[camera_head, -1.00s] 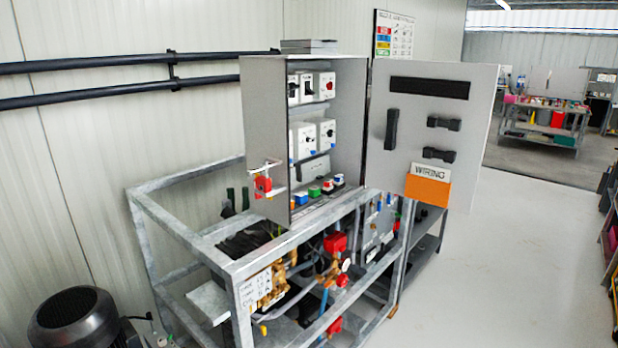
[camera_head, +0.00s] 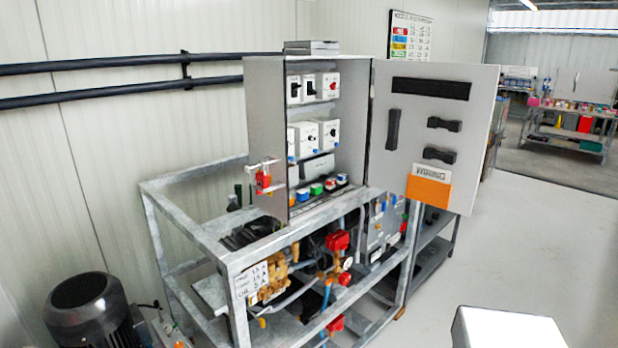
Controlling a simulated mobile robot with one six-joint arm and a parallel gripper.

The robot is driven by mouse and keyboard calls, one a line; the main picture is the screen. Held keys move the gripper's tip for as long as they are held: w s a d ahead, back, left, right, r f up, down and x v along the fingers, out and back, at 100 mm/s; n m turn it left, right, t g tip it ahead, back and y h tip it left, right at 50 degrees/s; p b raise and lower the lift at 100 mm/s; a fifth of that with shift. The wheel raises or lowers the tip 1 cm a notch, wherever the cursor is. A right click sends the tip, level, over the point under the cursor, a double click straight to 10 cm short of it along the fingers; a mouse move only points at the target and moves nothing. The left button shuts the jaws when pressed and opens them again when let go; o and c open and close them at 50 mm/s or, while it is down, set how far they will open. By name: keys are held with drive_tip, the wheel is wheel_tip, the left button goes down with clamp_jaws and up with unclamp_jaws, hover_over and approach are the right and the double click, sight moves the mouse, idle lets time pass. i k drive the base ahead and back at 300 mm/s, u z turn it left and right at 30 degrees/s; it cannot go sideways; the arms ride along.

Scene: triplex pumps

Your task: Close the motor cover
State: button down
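A dark ribbed motor (camera_head: 90,312) stands at the lower left, partly cut off by the bottom edge. A round dark top (camera_head: 82,289) shows on it; I cannot tell whether this is the motor cover. A grey control cabinet (camera_head: 262,130) stands on the metal frame. Its door (camera_head: 425,100) is swung open to the right, with black handles or blocks and an orange "WIRING" pocket (camera_head: 428,190) on it. White switch boxes (camera_head: 316,135) and coloured buttons show inside. My gripper is not in view.
A galvanized frame (camera_head: 190,232) holds pipes, brass parts and red valves. Black pipes (camera_head: 130,90) run along the left wall. The floor (camera_head: 540,245) right of the frame looks clear. A white block-shaped thing (camera_head: 505,328), perhaps part of my arm, shows at the bottom right.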

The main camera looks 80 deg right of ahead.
sight(322, 167)
drive_tip(key=u, duration=0.95)
drive_tip(key=k, duration=2.65)
drive_tip(key=z, duration=0.5)
